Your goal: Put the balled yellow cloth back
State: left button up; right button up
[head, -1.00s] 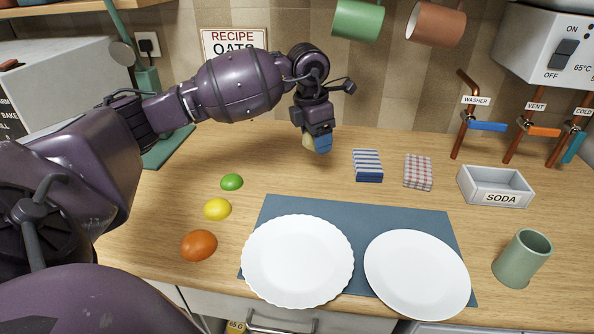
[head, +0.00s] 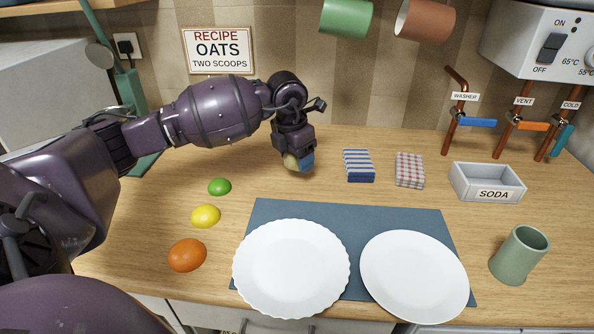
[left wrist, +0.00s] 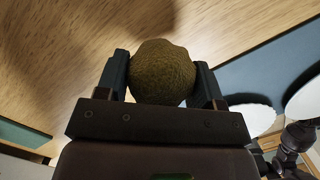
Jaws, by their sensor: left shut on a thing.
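My left gripper (head: 298,160) is shut on the balled yellow cloth (head: 291,162), a little left of the striped cloth, over the back part of the counter. In the left wrist view the balled yellow cloth (left wrist: 163,72) is a round, rough, shaded olive lump between the two fingers (left wrist: 160,85). I cannot tell whether it touches the wood. A folded blue-and-white striped cloth (head: 359,165) and a folded red-checked cloth (head: 409,170) lie side by side to its right.
A blue mat (head: 348,214) with two white plates (head: 291,268) (head: 414,277) lies in front. A lime (head: 220,187), lemon (head: 206,216) and orange (head: 187,255) sit at the left. A SODA tray (head: 487,182) and green cup (head: 519,256) stand at the right.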

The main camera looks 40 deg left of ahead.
aim_at(297, 179)
pick_arm(q)
notch_tip(297, 179, down, 4)
dwell(0.4)
jog(key=shift+f, duration=0.15)
jog(key=o, duration=0.9)
